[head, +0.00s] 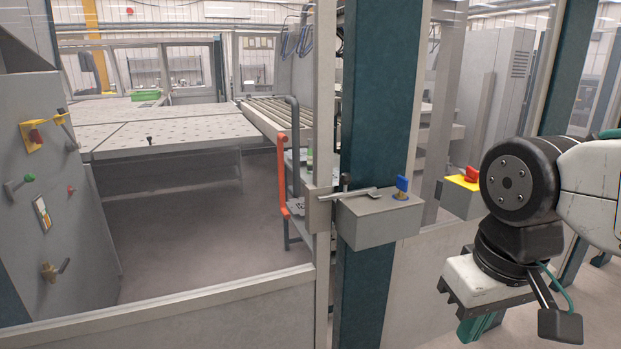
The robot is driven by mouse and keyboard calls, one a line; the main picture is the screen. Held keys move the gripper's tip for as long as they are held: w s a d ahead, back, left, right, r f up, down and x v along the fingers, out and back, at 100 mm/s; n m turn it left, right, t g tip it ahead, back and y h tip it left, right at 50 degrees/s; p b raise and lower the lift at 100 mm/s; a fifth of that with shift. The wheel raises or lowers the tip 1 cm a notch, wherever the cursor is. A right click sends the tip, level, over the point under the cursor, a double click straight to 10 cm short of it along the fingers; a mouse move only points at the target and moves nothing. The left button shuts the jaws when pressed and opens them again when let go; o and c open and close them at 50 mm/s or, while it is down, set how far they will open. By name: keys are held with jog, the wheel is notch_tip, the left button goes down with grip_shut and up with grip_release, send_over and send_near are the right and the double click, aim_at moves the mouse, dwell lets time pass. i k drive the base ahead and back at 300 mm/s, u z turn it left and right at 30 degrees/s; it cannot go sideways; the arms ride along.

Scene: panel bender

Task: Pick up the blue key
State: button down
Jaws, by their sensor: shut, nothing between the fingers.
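The blue key (402,184) stands upright in a brass-coloured lock on top of a grey box (375,222). The box is fixed to a dark teal post, and a metal latch bar (348,194) reaches its top from the left. My gripper (480,325) hangs at the lower right, pointing down, apart from the key and lower than it. It is shut and holds nothing that I can see. Its fingertips are partly hidden by its own body and the bottom picture edge.
A red-orange handle (282,175) is on the fence gate at left. A grey cabinet (50,190) with levers stands at far left. Clear panels and posts lie behind the key.

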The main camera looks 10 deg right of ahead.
aim_at(402, 182)
jog(key=z, duration=0.6)
jog(key=i, duration=0.85)
jog(key=z, duration=0.2)
